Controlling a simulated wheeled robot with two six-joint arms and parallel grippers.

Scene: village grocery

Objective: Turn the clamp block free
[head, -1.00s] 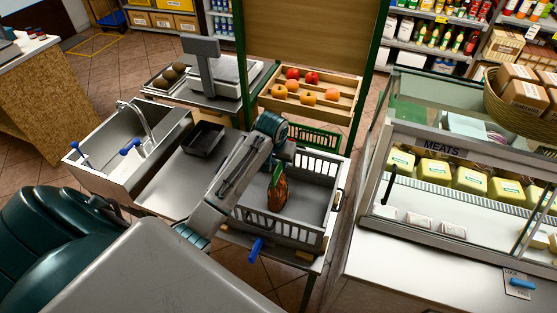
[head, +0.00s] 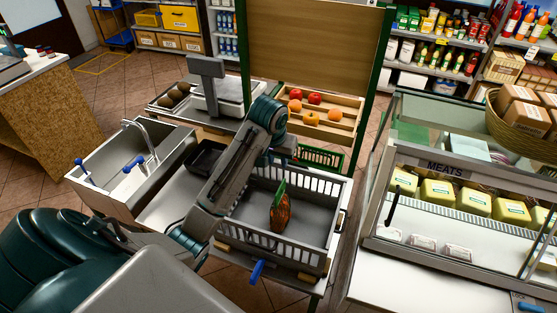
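A blue piece (head: 530,307), which I take for the clamp block, lies on a small marked plate on the white counter in the bottom right corner. The bottom edge of the head view cuts it off, so how it is turned is unclear. My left arm reaches from the lower left up over the grey crate. My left gripper (head: 289,156) is at the crate's far side, largely hidden by the wrist, far from the blue piece. Its fingers do not show clearly. My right gripper is not in view.
The grey crate (head: 244,238) holds an orange bag with a green top (head: 281,207). A blue handle (head: 257,271) sticks out below its front. A sink (head: 115,170) is at left.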

